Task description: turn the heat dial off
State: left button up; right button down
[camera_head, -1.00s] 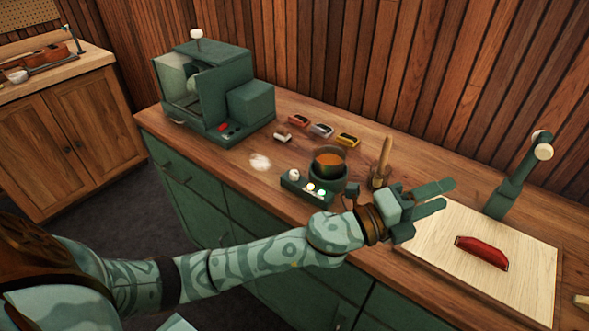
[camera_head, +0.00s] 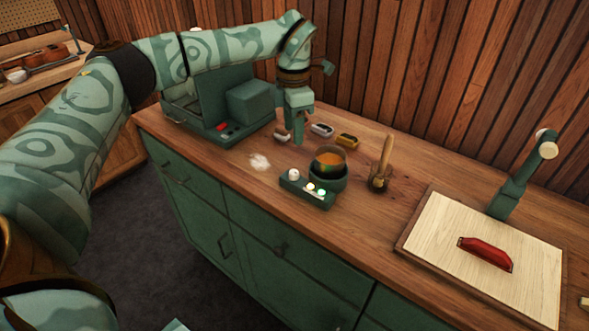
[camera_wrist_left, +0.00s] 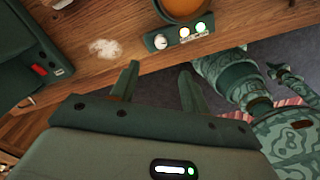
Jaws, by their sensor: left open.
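The heat dial (camera_head: 294,174) is a small white knob at the left end of the green heater's control panel (camera_head: 307,191). In the left wrist view the dial (camera_wrist_left: 160,42) shows above the gap between my fingers, beside two lit lamps. A pot (camera_head: 329,162) with amber contents sits on the heater. My left gripper (camera_head: 298,137) hangs above the counter behind the dial, pointing down. It is open and empty, with its two fingers (camera_wrist_left: 158,70) apart and not touching the dial. I do not make out my right gripper.
A green machine (camera_head: 225,105) stands at the left, with white powder (camera_head: 260,162) on the counter before it. A red object (camera_head: 486,254) lies on a pale board (camera_head: 450,240).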

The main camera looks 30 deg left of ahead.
aim_at(294, 171)
pick_arm(q)
notch_tip(294, 171, down, 12)
jog(key=b, duration=0.3)
jog(key=shift+f, duration=0.25)
jog(key=c, duration=1)
